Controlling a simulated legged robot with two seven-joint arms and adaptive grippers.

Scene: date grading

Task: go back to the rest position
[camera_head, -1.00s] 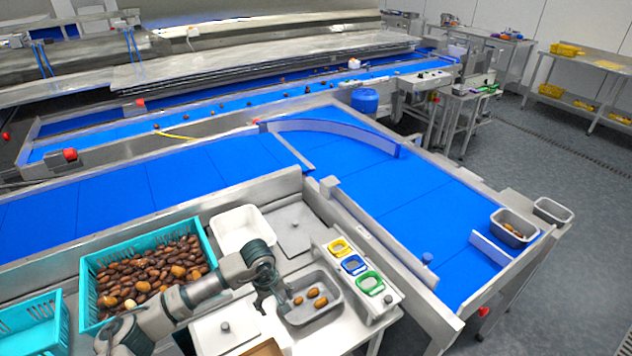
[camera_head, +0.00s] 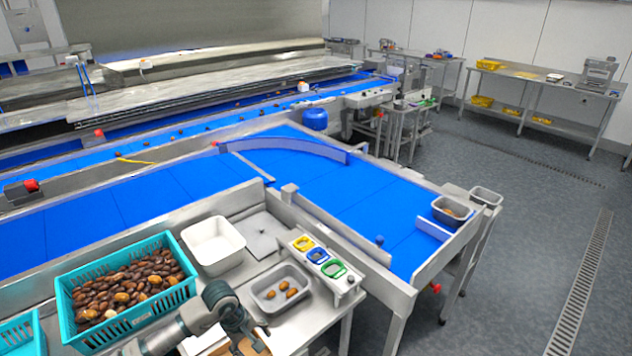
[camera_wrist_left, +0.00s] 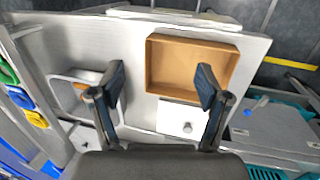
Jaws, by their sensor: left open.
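My left gripper (camera_head: 255,334) is at the bottom of the head view, in front of the grey metal tray (camera_head: 257,301) and clear of it. In the left wrist view my left gripper (camera_wrist_left: 161,79) has its two dark fingers wide apart with nothing between them. The tray holds three brown dates (camera_head: 284,293). It also shows in the left wrist view (camera_wrist_left: 63,96), partly behind a finger. My right gripper is in neither view.
A brown open box (camera_wrist_left: 188,64) and a white plate with a knob (camera_wrist_left: 172,118) lie below the left gripper. A teal crate of dates (camera_head: 75,318) and a white bin (camera_head: 214,262) stand nearby. A rack with yellow, blue and green frames (camera_head: 345,285) is beside the tray.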

